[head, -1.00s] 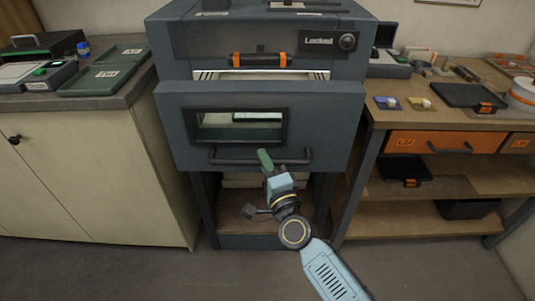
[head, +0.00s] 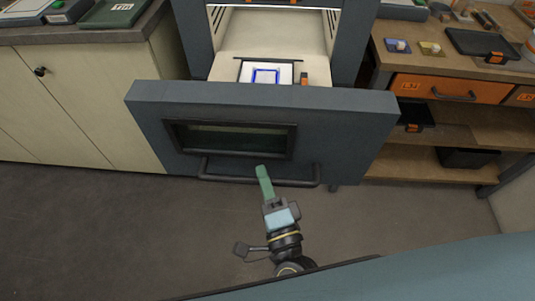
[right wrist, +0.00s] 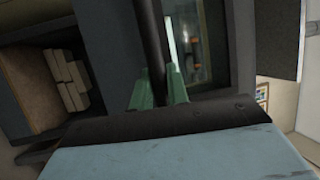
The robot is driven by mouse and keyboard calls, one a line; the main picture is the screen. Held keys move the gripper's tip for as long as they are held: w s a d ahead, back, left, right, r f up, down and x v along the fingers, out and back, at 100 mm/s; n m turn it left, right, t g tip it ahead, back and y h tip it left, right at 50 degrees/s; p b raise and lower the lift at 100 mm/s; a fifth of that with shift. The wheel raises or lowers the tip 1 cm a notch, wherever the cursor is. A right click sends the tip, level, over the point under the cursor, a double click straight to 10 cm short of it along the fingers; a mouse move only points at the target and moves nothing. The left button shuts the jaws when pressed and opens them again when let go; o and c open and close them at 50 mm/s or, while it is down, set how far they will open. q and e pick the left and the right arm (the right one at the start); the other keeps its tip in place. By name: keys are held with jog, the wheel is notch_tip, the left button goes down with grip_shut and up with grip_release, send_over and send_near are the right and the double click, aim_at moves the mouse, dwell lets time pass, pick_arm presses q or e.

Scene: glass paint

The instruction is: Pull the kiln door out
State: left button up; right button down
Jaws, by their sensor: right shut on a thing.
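The kiln door (head: 340,125) is a dark grey panel with a small window (head: 230,139), drawn out well in front of the kiln body. Its dark bar handle (head: 235,180) runs along the lower front. My right gripper (head: 263,172) is shut on the handle near its middle; in the right wrist view the green fingers (right wrist: 159,88) sit on both sides of the dark handle bar (right wrist: 151,45). Behind the door, the open kiln chamber (head: 275,32) shows a pale floor and a tray with a white, blue-outlined piece (head: 265,76). My left gripper is not in view.
A cream cabinet (head: 85,105) with a grey worktop stands to the left. A wooden workbench with an orange drawer (head: 440,88) and open shelves stands to the right. The floor (head: 110,230) in front is clear.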

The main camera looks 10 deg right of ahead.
jog(key=s, duration=0.2)
jog(key=s+a, duration=0.1)
jog(key=s, duration=0.1)
jog(key=shift+a+f, duration=0.1)
jog(key=shift+s+a, duration=0.1)
jog(key=shift+s, duration=0.3)
jog(key=c, duration=1.4)
grip_release()
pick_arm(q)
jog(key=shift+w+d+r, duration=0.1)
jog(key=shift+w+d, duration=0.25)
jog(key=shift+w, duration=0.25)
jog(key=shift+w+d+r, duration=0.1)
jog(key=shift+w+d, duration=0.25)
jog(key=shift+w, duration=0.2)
pick_arm(e)
jog(key=shift+o, duration=0.2)
